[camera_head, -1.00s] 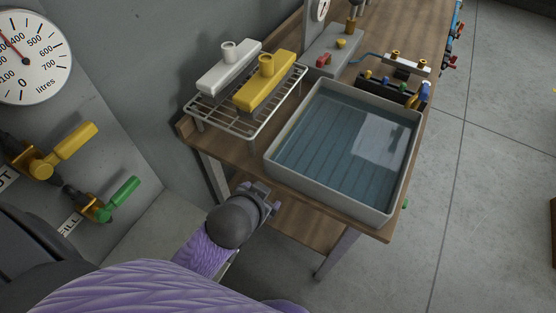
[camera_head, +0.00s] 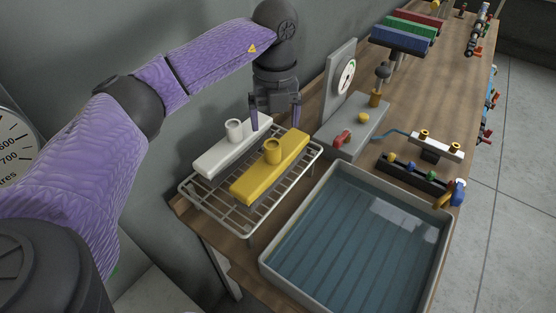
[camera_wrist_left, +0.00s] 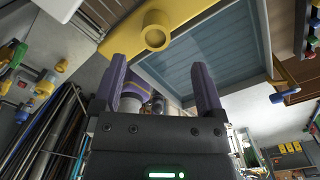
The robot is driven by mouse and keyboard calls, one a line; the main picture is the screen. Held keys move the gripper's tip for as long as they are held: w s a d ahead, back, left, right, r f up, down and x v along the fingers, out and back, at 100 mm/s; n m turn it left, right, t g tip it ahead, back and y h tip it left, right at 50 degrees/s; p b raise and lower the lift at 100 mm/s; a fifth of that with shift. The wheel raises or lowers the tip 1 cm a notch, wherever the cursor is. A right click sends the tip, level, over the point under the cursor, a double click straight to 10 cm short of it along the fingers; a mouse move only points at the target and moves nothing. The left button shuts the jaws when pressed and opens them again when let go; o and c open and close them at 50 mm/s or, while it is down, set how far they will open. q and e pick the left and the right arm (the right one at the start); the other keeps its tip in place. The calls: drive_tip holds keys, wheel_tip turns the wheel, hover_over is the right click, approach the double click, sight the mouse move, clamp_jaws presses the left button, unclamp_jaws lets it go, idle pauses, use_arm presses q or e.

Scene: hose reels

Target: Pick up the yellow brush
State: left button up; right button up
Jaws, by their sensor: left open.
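The yellow brush (camera_head: 270,167) lies on the wire rack (camera_head: 225,205), with a round knob on its top. It also shows in the left wrist view (camera_wrist_left: 125,35), beyond the fingertips. A white brush (camera_head: 231,150) lies beside it, on the wall side. My left gripper (camera_head: 275,122) points down, above the far end of the rack, behind the two brushes. It is open, and its two purple fingers (camera_wrist_left: 160,80) have nothing between them. It does not appear to touch the yellow brush. My right gripper is in no view.
A grey basin of water (camera_head: 360,245) stands right of the rack on the wooden bench (camera_head: 405,115). A grey unit with a dial (camera_head: 345,75) and red knob stands behind. Valve fittings (camera_head: 415,170) lie at the right. The wall is close on the left.

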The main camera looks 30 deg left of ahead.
sight(272, 144)
use_arm(q)
drive_tip(key=f, duration=0.7)
drive_tip(key=shift+s+a+f+b, duration=0.2)
drive_tip(key=shift+f+b, duration=0.2)
clamp_jaws()
drive_tip(key=shift+r, duration=0.1)
idle(0.7)
